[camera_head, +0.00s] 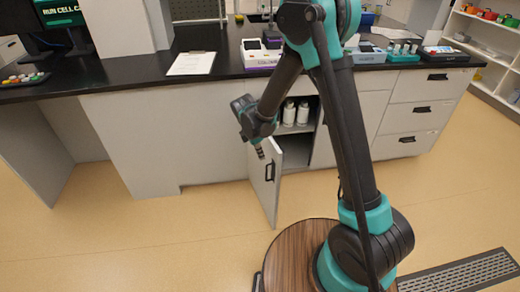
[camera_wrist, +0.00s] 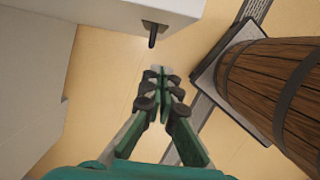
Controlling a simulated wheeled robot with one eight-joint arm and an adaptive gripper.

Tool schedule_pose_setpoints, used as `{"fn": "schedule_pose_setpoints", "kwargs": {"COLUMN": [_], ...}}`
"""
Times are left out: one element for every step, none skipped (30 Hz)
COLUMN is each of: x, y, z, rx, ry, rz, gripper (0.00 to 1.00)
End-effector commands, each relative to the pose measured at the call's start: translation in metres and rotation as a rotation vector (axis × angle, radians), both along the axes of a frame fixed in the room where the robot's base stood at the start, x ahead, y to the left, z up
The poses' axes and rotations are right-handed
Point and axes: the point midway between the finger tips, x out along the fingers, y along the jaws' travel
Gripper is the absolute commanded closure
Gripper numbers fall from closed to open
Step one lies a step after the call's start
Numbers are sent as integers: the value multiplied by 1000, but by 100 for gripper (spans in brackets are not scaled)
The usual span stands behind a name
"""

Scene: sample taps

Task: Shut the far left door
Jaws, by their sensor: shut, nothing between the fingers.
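The cabinet door (camera_head: 268,182) below the bench stands open, swung out toward me, with a dark handle (camera_head: 270,170) on its face. In the wrist view the door's pale panel (camera_wrist: 150,12) is at the top, and its dark handle (camera_wrist: 152,32) points out past its edge. My gripper (camera_head: 260,153) is near the door's upper edge in the head view; I cannot tell whether it touches. In the wrist view my gripper (camera_wrist: 157,75) is shut and empty, just below the handle with floor behind it. My arm hides part of the cabinet opening.
White bottles (camera_head: 296,112) stand on a shelf inside the open cabinet. The black bench top (camera_head: 130,78) runs above, with a clipboard (camera_head: 192,63) on it. Drawers (camera_head: 415,117) are at right. The floor (camera_head: 140,235) left of my round wooden base is clear.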

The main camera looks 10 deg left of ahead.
Motion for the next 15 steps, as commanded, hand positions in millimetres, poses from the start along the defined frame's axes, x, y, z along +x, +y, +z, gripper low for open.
{"fn": "schedule_pose_setpoints", "kwargs": {"x": [2,2,3,4,4,5,5,8,11,13,15,17,18,19,20], "y": [-2,-3,-5,-6,-7,-9,-10,-17,-23,-26,-30,-33,-36,-38,-40], "z": [-10,-16,-23,-28,-33,-39,-44,-41,-40,-40,-40,-40,-40,-40,-40], "rx": [0,0,0,0,0,0,0,0,1,1,0,1,1,1,1], "ry": [0,0,0,0,0,0,0,-1,-1,-1,-1,-2,-2,-2,-2], "rz": [-1,-2,-2,-2,-1,-1,-1,-4,-5,-5,-4,-4,-3,-3,-3], "gripper": [100,100,100,100,100,100,100,100,100,100,100,100,100,100,100]}}
